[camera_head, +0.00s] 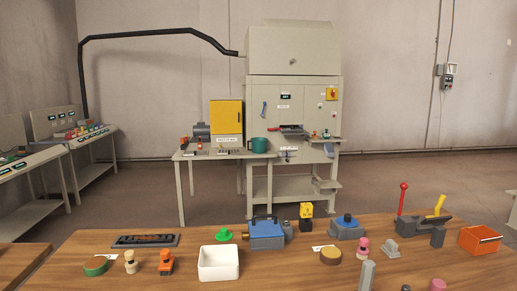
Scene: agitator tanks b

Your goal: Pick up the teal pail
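The teal pail (259,145) stands upright on the right part of a grey worktable (180,157) on the far side of the room. It is small in the picture, beside the tall beige machine (262,95). Its side looks unobstructed from here, but I cannot make out its handle clearly. Neither of my grippers is in view.
Control desks (90,135) stand at the left wall.

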